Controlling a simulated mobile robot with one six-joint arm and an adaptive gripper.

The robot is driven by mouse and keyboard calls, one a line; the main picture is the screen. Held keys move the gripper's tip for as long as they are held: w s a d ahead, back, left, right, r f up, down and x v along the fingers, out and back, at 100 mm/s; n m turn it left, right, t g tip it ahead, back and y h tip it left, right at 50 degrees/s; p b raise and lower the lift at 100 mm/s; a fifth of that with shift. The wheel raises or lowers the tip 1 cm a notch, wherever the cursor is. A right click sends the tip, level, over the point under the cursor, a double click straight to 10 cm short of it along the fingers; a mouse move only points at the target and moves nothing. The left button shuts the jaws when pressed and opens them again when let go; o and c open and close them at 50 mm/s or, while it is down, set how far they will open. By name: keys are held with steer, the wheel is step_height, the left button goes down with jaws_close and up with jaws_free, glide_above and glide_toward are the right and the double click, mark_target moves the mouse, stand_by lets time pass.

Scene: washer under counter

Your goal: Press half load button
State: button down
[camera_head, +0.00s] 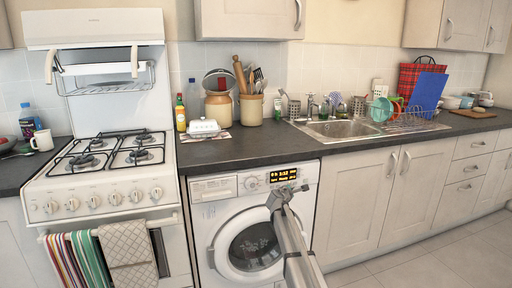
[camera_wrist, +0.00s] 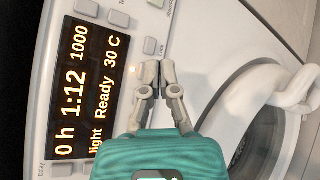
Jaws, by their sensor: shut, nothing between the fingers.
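The white washing machine (camera_head: 222,225) stands under the dark counter, with its round door shut. Its lit display (camera_head: 284,175) reads 0 h 1:12, 1000, Ready and 30 C in the wrist view (camera_wrist: 82,85). Pale buttons lie around the display: one (camera_wrist: 150,46) is just beyond my fingertips, and others (camera_wrist: 119,18) (camera_wrist: 87,8) sit along its edge. I cannot read which one is half load. My gripper (camera_wrist: 158,66) is shut and empty, in front of the panel beside the display. It also shows in the head view (camera_head: 304,187). Contact cannot be told.
The counter edge (camera_head: 250,151) runs just above the panel. A white cooker (camera_head: 98,190) with hanging towels stands to the left. Cabinets (camera_head: 365,195) and drawers line the right side. The floor (camera_head: 420,260) at the right is clear.

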steer(key=s+d, duration=0.2)
steer(key=s, duration=0.3)
steer(key=shift+s, duration=0.35)
stand_by(0.5)
